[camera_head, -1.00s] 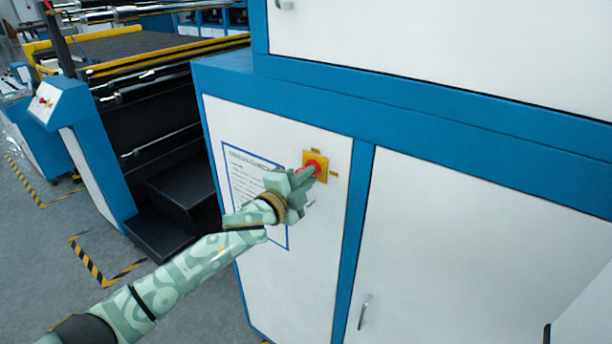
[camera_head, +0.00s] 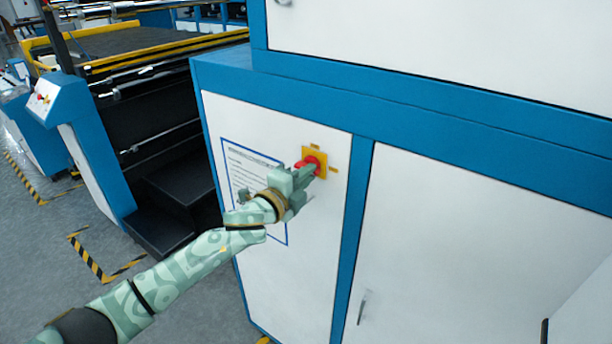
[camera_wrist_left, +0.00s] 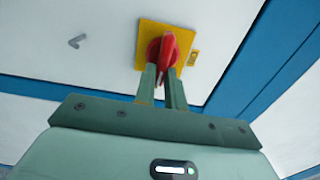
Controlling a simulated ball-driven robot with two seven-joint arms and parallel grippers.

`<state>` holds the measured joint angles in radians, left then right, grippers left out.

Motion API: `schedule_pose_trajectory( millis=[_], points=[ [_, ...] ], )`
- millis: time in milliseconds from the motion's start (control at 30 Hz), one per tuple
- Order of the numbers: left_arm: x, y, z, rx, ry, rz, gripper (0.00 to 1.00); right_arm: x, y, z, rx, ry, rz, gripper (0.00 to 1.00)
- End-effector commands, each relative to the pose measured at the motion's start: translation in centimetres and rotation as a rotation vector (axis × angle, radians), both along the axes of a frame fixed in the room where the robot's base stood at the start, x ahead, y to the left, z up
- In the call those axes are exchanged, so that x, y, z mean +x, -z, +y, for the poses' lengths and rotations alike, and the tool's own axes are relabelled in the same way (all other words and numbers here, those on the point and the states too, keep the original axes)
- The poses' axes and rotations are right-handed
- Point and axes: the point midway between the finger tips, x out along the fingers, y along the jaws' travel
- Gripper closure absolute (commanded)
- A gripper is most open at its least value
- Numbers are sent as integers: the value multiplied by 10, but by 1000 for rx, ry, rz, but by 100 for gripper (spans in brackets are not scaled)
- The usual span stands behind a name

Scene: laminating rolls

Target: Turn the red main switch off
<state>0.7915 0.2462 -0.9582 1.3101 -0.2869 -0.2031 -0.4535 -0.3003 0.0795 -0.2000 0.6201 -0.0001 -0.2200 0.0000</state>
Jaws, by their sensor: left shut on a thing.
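The red main switch (camera_head: 311,162) sits on a yellow plate (camera_head: 319,154) on the white cabinet door. My left gripper (camera_head: 306,173) reaches it from the lower left and covers part of it. In the left wrist view the red handle (camera_wrist_left: 168,50) stands nearly in line with the fingers, slightly tilted, on the yellow plate (camera_wrist_left: 146,36). The two fingertips of my left gripper (camera_wrist_left: 162,78) are on either side of the handle's lower end, shut on it. My right gripper is not in view.
The blue-framed white cabinet (camera_head: 440,240) fills the right side. A paper notice (camera_head: 238,165) is on the door behind my gripper. A door handle (camera_head: 362,306) is lower right. A machine with a blue control post (camera_head: 70,110) stands left, with open floor before it.

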Motion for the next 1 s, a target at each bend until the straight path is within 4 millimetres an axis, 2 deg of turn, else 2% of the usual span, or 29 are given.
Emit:
schedule_pose_trajectory(
  millis=[67, 100, 133, 167, 433, 567, 667, 1000],
  points=[
    [0, 2, 0, 4, 0, 1, 100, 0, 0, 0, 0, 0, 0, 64],
    [0, 2, 0, 3, 0, 1, 77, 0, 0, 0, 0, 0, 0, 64],
    [0, 2, 0, 3, 0, 1, 69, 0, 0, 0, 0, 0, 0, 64],
    [0, 2, 0, 3, 0, 1, 66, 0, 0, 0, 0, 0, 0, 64],
    [-1, 1, 1, 1, 0, 0, 66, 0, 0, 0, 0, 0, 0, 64],
    [-8, 2, 7, 2, -1, 1, 66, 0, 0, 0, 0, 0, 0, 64],
    [-22, 2, 17, 3, -1, 2, 66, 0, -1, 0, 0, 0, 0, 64],
    [-97, 4, 70, 4, 0, 3, 66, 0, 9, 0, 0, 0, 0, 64]
  ],
)
